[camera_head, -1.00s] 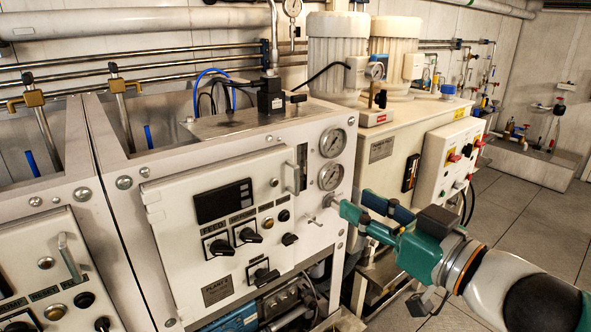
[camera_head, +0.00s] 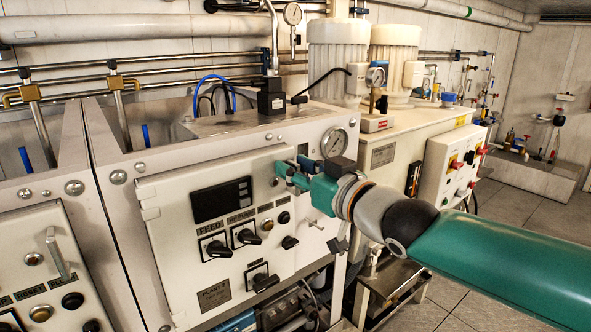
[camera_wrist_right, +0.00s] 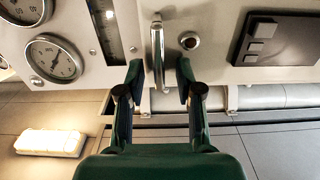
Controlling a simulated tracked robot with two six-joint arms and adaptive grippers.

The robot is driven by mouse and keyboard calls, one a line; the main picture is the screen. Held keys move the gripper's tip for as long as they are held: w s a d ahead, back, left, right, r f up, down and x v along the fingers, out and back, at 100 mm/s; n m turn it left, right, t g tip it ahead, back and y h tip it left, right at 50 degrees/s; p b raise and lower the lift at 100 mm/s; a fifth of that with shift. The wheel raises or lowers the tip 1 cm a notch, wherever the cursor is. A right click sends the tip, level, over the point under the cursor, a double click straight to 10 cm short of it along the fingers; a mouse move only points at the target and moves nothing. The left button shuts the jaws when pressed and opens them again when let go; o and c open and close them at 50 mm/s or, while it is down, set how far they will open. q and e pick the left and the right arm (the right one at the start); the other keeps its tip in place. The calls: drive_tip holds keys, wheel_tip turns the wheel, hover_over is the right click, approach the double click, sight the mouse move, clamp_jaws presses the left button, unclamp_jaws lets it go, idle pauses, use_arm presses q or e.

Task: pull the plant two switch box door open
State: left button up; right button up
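The plant two switch box door (camera_head: 171,236) is the white panel left of centre in the head view, with a dark display, several knobs and a PLANT label. It looks shut, with hinges on its left edge. My right gripper (camera_head: 288,172) is at the door's upper right and hides its handle there. In the right wrist view, the metal door handle (camera_wrist_right: 157,58) stands between the fingertips of my right gripper (camera_wrist_right: 159,76), which is open, with a gap on each side. My left gripper is not in view.
A second white switch panel (camera_head: 35,262) with its own handle is at the lower left. A pressure gauge (camera_head: 334,143) sits just right of the door, partly by my right gripper. A cabinet with red switches (camera_head: 449,165) stands further right. Floor is free at the right.

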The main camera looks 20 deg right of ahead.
clamp_jaws()
drive_tip(key=shift+a, duration=0.1)
idle(0.3)
